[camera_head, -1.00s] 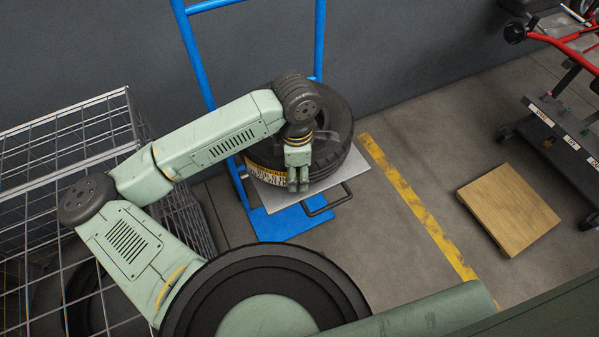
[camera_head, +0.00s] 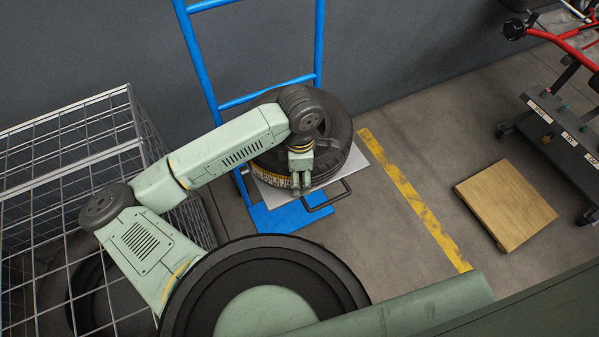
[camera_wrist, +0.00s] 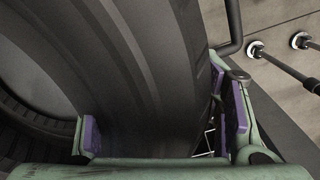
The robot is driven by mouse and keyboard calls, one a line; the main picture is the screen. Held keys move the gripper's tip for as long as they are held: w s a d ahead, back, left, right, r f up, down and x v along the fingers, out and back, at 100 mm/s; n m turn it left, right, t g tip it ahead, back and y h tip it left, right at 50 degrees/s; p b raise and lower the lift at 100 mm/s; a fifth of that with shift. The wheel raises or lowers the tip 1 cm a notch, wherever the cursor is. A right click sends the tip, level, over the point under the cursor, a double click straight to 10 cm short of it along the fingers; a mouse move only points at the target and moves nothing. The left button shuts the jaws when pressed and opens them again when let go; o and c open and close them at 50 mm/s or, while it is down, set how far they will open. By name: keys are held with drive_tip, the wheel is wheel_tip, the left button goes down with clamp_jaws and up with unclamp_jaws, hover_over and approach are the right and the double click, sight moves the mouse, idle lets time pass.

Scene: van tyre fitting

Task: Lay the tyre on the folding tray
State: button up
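The black tyre (camera_head: 338,125) lies on the silver folding tray (camera_head: 354,168) of the blue hand truck (camera_head: 320,45). A yellow and white label shows on its near side. My gripper (camera_head: 301,186) points down at the tyre's near side, above the tray's front part. In the wrist view, the tyre (camera_wrist: 150,70) fills the middle and left. My gripper's two purple-padded fingers (camera_wrist: 164,124) are wide apart, with tyre rubber between them. A narrow gap shows between the tyre and the right finger. My arm hides part of the tyre in the head view.
A wire cage (camera_head: 62,180) stands at the left. The truck's blue toe plate (camera_head: 285,223) and a black loop handle (camera_head: 327,200) are below the tray. A yellow floor line (camera_head: 410,195), wooden board (camera_head: 506,205) and wheeled rack (camera_head: 560,130) are at the right.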

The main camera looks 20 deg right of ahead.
drive_tip(key=shift+o, duration=0.4)
drive_tip(key=shift+r, duration=0.15)
drive_tip(key=shift+w+r, duration=0.1)
drive_tip(key=shift+r, duration=0.2)
wheel_tip(320, 180, up, 10)
drive_tip(key=shift+r+b, duration=0.25)
drive_tip(key=shift+b, duration=0.55)
drive_tip(key=shift+r, duration=0.4)
drive_tip(key=shift+d, duration=0.1)
